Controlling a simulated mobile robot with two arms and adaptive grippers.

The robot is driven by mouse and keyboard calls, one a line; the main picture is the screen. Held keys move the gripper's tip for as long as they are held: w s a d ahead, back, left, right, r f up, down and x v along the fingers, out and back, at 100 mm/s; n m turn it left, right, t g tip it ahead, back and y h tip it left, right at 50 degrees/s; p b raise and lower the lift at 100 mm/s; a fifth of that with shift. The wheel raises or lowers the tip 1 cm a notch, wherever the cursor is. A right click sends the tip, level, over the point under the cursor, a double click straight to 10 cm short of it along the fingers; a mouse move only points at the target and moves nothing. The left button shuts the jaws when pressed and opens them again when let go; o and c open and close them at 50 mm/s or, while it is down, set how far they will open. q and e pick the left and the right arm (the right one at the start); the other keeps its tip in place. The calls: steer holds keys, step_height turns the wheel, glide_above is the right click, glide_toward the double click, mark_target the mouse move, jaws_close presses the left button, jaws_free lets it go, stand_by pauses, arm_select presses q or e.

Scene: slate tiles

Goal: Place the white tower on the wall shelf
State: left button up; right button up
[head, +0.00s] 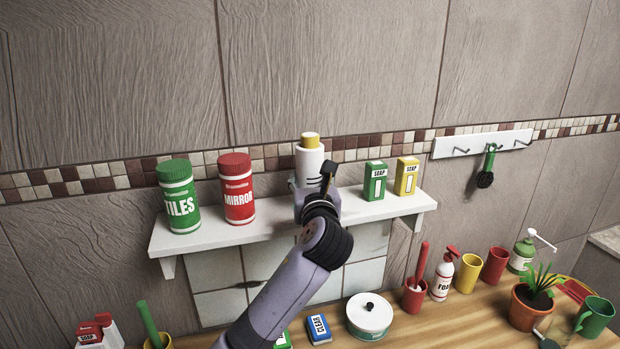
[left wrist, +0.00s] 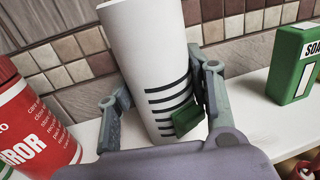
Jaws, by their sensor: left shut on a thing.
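The white tower (head: 308,160) is a white cylinder with a yellow cap, upright or nearly so over the middle of the wall shelf (head: 270,226). The shelf's white top also shows in the left wrist view (left wrist: 250,112). My right gripper is not in view.
A green TILES can (head: 179,200) and a red MIRROR can (head: 237,190) stand left on the shelf. A green soap box (head: 375,181) and a yellow one (head: 406,177) stand right. A hook rail (head: 480,143) is farther right. A cluttered wooden counter (head: 440,325) lies below.

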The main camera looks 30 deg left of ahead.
arm_select(q)
steer(key=o, duration=1.2)
steer(key=shift+o, duration=0.2)
steer(key=shift+s+d, duration=0.25)
steer(key=b+v, duration=0.2)
steer(key=v, duration=0.9)
steer(key=shift+s, duration=0.2)
